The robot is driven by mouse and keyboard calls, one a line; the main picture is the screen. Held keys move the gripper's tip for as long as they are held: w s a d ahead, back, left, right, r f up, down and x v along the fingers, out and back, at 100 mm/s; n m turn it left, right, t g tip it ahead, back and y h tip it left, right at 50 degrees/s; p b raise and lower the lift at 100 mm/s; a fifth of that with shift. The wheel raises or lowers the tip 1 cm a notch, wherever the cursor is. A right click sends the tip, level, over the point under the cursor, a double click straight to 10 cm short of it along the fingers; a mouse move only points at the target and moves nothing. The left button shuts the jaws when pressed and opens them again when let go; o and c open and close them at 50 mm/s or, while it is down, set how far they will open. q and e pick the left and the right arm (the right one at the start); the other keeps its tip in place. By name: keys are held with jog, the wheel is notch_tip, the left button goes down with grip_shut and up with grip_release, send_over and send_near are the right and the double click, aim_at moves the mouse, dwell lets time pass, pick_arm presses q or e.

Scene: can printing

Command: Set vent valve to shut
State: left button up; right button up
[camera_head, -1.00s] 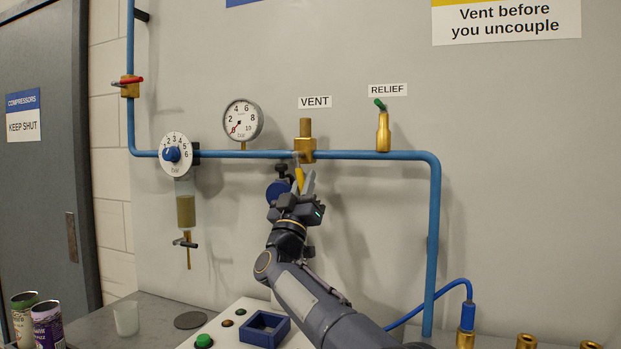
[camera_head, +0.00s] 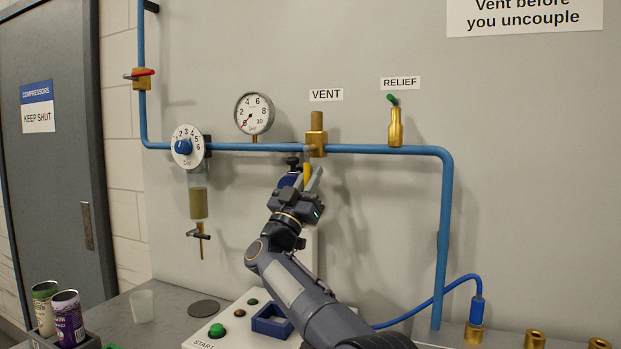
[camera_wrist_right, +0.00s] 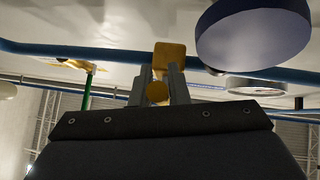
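The vent valve (camera_head: 317,145) is a brass body on the blue pipe, below the VENT label. Its yellow lever (camera_head: 307,173) hangs down from the pipe. My right gripper (camera_head: 311,178) reaches up to it from below, with one finger on each side of the lever. In the right wrist view, the lever's rounded end (camera_wrist_right: 157,93) fills the narrow gap between the fingers (camera_wrist_right: 158,88), which look closed on it. The brass body (camera_wrist_right: 168,57) shows just beyond the fingertips. My left gripper is not in view.
A blue round part (camera_head: 289,181) sits close left of my gripper; it looms large in the wrist view (camera_wrist_right: 253,32). The pressure gauge (camera_head: 254,113), regulator dial (camera_head: 187,147) and relief valve (camera_head: 396,127) are nearby. Cans (camera_head: 68,318) and a button panel (camera_head: 225,336) are below.

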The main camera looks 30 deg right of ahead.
jog(key=o, duration=0.4)
jog(key=b+v, duration=0.2)
jog(key=v, duration=0.6)
jog(key=shift+b, duration=0.3)
jog(key=shift+w, duration=0.1)
